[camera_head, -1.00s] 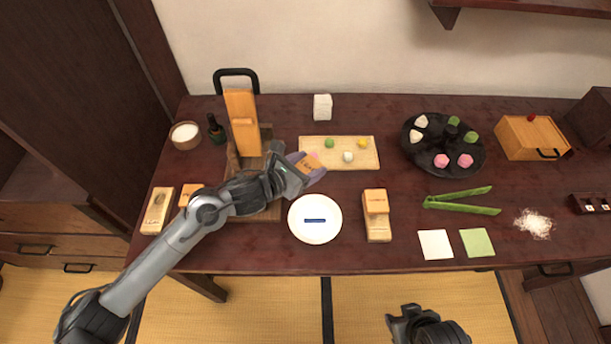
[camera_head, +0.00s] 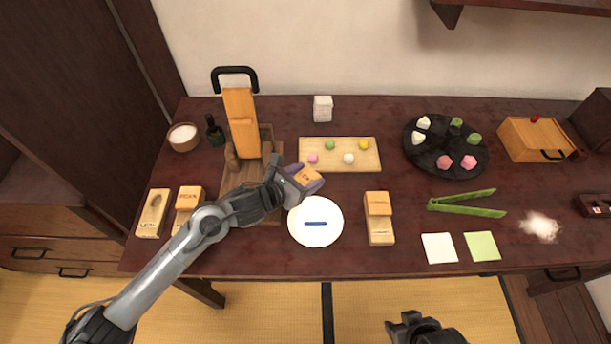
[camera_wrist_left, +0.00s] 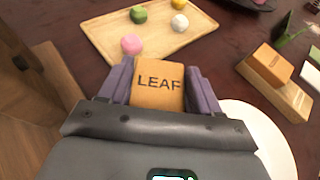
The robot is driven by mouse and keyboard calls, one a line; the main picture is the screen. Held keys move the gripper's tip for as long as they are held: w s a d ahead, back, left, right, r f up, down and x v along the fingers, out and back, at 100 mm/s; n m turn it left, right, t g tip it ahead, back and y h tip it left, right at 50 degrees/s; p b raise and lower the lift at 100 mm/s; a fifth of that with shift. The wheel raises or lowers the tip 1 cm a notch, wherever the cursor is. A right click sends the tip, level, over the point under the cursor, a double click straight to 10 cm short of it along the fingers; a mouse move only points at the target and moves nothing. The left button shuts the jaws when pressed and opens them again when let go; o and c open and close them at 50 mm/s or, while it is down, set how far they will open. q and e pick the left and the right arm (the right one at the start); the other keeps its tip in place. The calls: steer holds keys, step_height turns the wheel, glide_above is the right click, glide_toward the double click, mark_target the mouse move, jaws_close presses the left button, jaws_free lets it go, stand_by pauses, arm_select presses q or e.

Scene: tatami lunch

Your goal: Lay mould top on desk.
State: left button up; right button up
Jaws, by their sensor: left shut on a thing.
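The mould top (camera_head: 306,175) is a small light wooden block marked LEAF in the left wrist view (camera_wrist_left: 158,84). My left gripper (camera_head: 308,179) is shut on it, with a purple finger on each side. It holds the block between the white plate and the wooden board; its height over the desk (camera_head: 350,192) is hard to tell. A wooden mould base (camera_head: 153,213) with an open hollow lies at the desk's left front. My right gripper (camera_head: 408,324) is low in the head view, off the desk's front edge; its fingers are unclear.
The white plate (camera_head: 330,232) has a blue mark. The board (camera_head: 362,146) carries coloured balls. Other two-part wooden moulds stand at the left (camera_head: 188,199) and right of the plate (camera_head: 379,232). Green tongs (camera_head: 467,204) lie farther right. Bare desk lies between board and right mould.

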arm_select(q)
steer(key=shift+f+b, duration=0.35)
steer(key=shift+f, duration=0.15)
steer(key=o, duration=1)
steer(key=shift+f, duration=0.15)
steer(key=shift+o, duration=0.2)
steer(key=shift+r+p, duration=0.45)
steer(key=shift+p, duration=0.1)
steer(key=shift+r+p, duration=0.4)
steer(key=shift+r, duration=0.1)
steer(key=p+v, duration=0.2)
steer(key=v, duration=1)
steer(key=shift+f+p, duration=0.1)
steer(key=shift+p, duration=0.25)
